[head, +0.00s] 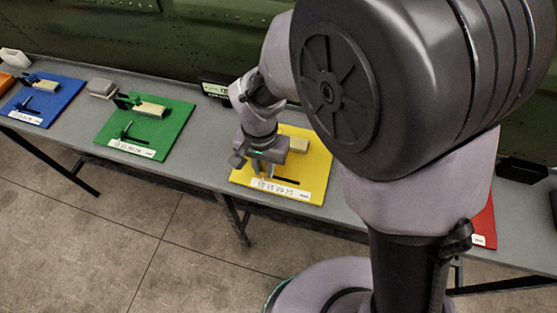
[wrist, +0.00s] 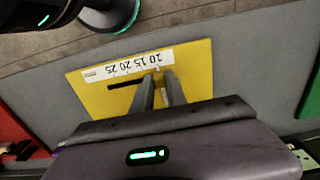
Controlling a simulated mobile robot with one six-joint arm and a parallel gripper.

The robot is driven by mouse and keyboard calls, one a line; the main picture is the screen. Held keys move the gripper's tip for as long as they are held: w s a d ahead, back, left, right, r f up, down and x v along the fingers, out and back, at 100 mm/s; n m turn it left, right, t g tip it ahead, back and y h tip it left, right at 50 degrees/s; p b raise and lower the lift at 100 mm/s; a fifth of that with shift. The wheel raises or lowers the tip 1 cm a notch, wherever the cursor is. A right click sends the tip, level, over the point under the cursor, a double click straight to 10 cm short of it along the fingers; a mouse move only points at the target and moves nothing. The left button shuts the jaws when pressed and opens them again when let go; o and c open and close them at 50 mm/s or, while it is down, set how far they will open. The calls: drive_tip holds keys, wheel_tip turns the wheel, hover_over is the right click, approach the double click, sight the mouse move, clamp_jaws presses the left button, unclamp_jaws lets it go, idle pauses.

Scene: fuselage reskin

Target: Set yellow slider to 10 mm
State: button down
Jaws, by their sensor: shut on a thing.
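The yellow board (head: 318,168) lies on the grey bench, with a white number strip (head: 288,189) along its front edge and a dark slot (head: 287,180) behind the strip. My gripper (head: 263,174) points down at the slot's left part. In the wrist view my gripper's fingertips (wrist: 158,76) are at the slot end near the 10 mark. They are shut on the slider knob, which is mostly hidden between them.
A green board (head: 170,136) and a blue board (head: 48,100) lie to the left on the bench. A red board (head: 487,222) is partly hidden at the right behind my arm. A beige block (head: 299,145) stands on the yellow board behind my gripper.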

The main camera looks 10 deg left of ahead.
sight(263, 169)
drive_tip(key=shift+a, duration=0.15)
drive_tip(key=c, duration=1.7)
unclamp_jaws()
drive_tip(key=shift+r, duration=0.1)
drive_tip(key=o, duration=0.4)
drive_tip(key=shift+a, duration=0.2)
drive_tip(key=shift+d, duration=0.1)
wheel_tip(263, 169, up, 17)
drive_tip(key=p, duration=0.7)
drive_tip(key=shift+r, duration=0.15)
drive_tip(key=shift+d, duration=0.1)
